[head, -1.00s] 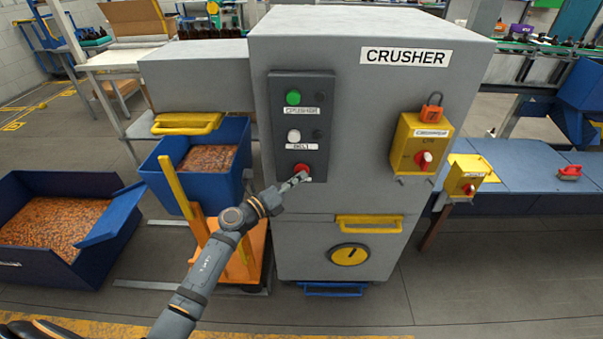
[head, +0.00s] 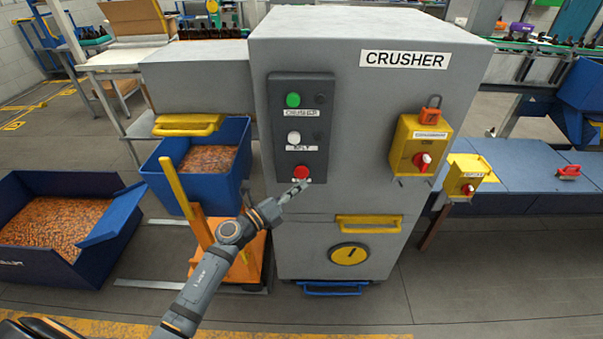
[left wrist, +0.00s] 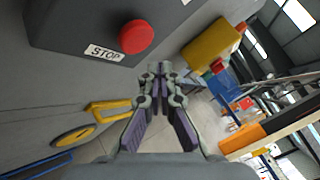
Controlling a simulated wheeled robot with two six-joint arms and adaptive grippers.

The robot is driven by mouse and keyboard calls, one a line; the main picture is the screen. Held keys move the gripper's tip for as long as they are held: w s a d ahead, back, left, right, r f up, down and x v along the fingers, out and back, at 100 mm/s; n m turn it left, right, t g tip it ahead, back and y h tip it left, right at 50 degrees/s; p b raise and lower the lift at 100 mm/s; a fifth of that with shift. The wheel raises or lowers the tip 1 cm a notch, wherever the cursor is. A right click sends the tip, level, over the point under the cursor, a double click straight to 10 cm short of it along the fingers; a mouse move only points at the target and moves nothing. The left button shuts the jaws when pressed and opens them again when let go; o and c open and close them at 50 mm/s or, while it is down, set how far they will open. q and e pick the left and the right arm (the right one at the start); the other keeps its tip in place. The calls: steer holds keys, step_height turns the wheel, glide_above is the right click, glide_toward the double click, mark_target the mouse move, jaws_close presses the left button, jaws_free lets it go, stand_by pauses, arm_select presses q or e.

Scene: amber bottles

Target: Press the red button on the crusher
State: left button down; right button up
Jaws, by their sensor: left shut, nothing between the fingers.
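The grey crusher (head: 375,120) stands in the middle of the head view. Its dark control panel (head: 325,140) carries a green button (head: 293,99), a white button (head: 293,138) and, lowest, the red button (head: 301,173). In the left wrist view the red button (left wrist: 137,37) is a round domed cap beside a STOP label (left wrist: 104,53). My left gripper (head: 302,187) is shut and empty, just below the red button. In the left wrist view its fingertips (left wrist: 160,68) are apart from the button, which shows up and left of them. My right gripper is not in view.
A yellow box with a red switch (head: 420,148) and padlock is on the crusher's right. A yellow handle (head: 370,224) and round dial (head: 348,254) lie below. A blue bin (head: 240,165) on an orange cart stands left. A blue bench (head: 535,175) extends right.

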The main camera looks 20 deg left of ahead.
arm_select(q)
steer(key=shift+s+d, duration=0.25)
steer(key=shift+s, duration=0.55)
steer(key=shift+s+d, duration=0.2)
steer(key=shift+s, duration=0.6)
steer(key=a+f+n+y+p, duration=0.1)
steer(key=a+f+n+y, duration=0.2)
steer(key=f+n, duration=0.3)
steer(key=a+f+n+y, duration=0.2)
steer(key=a+f+n, duration=0.15)
steer(key=f, duration=0.55)
steer(key=s+a+f+n+g+y, duration=0.25)
steer(key=s+f+n, duration=0.3)
steer(key=f, duration=0.45)
steer(key=s+a+f+n+g+y, duration=0.25)
steer(key=s+f+n, duration=0.3)
steer(key=f, duration=0.35)
steer(key=s+f+n+g, duration=0.3)
steer(key=s+f, duration=0.3)
steer(key=s, duration=0.5)
steer(key=s+f+n+g+p, duration=0.1)
steer(key=s+f+n+g, duration=0.2)
steer(key=s, duration=0.9)
steer(key=s+f+n+g, duration=0.4)
steer(key=s+f+n, duration=0.1)
steer(key=s+f, duration=0.5)
steer(key=shift+s+d, duration=0.4)
steer(key=shift+s, duration=0.45)
steer(key=shift+w, duration=0.1)
